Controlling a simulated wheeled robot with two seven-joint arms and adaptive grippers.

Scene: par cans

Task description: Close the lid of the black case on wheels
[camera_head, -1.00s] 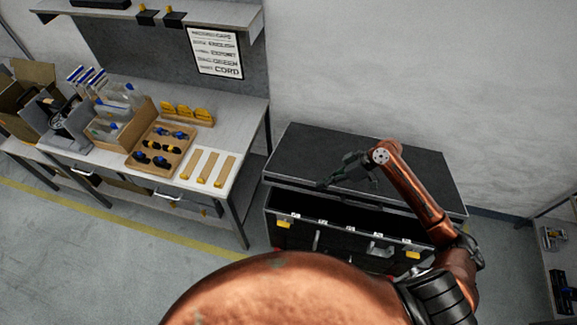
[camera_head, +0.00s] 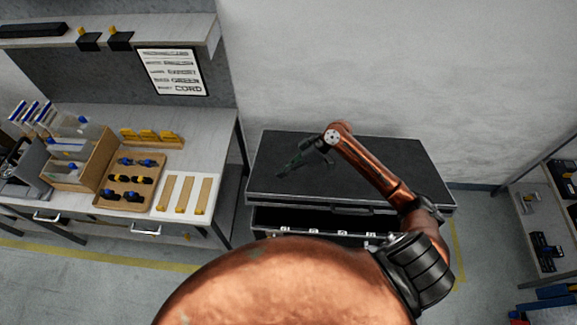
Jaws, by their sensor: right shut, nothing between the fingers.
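The black case (camera_head: 262,222) stands against the wall, right of the workbench. Its dark lid (camera_head: 385,150) is tilted low over the box, with a dark gap between the lid's front edge and the case's front rim. Latches show along that rim; the lower front is hidden behind my copper-coloured body. My right arm reaches in from the right, and my right gripper (camera_head: 283,174) is over the left half of the lid, shut and empty. I cannot tell whether it touches the lid. My left gripper is not in view.
A workbench (camera_head: 215,125) at the left holds a wooden tray (camera_head: 103,198), a cardboard box (camera_head: 98,165) and a white board with wooden strips (camera_head: 160,205). A shelf unit (camera_head: 525,205) stands at the right. Floor is clear between case and shelf unit.

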